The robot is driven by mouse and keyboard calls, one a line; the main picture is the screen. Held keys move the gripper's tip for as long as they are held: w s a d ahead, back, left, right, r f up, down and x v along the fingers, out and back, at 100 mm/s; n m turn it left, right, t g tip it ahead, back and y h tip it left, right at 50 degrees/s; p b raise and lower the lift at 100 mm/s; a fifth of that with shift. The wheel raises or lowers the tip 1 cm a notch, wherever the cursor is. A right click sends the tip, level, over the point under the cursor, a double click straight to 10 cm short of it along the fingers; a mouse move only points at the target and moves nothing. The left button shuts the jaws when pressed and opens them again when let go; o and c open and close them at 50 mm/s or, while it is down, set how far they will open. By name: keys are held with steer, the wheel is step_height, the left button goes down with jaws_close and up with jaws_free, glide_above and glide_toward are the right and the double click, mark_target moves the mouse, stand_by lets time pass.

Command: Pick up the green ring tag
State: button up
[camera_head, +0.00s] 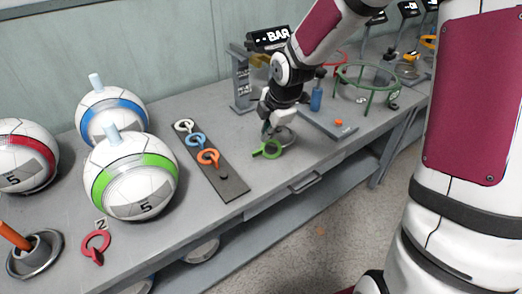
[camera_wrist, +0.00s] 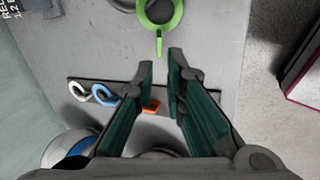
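The green ring tag (camera_head: 270,157) lies on the grey workbench, right of the dark tag board. It also shows in the wrist view, where the green ring tag (camera_wrist: 160,29) is at the top with its tab pointing down at the gap between my fingers. My gripper (camera_wrist: 161,60) is open and empty, with a narrow gap between its fingertips. The tab's end is just beyond the tips, apart from them in the picture. In the head view my gripper (camera_head: 268,129) is low over the bench behind the tag, its fingers partly hidden.
The dark board (camera_head: 232,186) holds white, blue and orange ring tags. Several balls stand at left, with a red ring tag (camera_head: 96,243) in front. A round metal base (camera_head: 285,137) is close behind the green tag. A green ring stand (camera_head: 367,77) is at right.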

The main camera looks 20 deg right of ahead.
mark_target(262, 149)
steer(key=b+x, duration=0.1)
steer(key=x, duration=0.3)
steer(key=b+x, duration=0.1)
steer(key=x, duration=0.3)
steer(key=b+x, duration=0.2)
steer(key=x, duration=0.2)
steer(key=shift+d, duration=0.25)
steer(key=shift+r, duration=0.1)
jaws_close()
steer(key=shift+r, duration=0.1)
steer(key=shift+r+p, duration=0.35)
steer(key=shift+r, duration=0.2)
steer(key=p+v, duration=0.1)
steer(key=v, duration=0.1)
steer(key=shift+s+r, duration=0.2)
steer(key=shift+r, duration=0.15)
steer(key=s+r+m+h+p, duration=0.1)
steer(key=s+m, duration=0.4)
steer(key=s, duration=0.9)
steer(key=shift+s+d+r+h+p, duration=0.15)
steer(key=shift+d+r+h+p, duration=0.3)
steer(key=shift+p, duration=0.4)
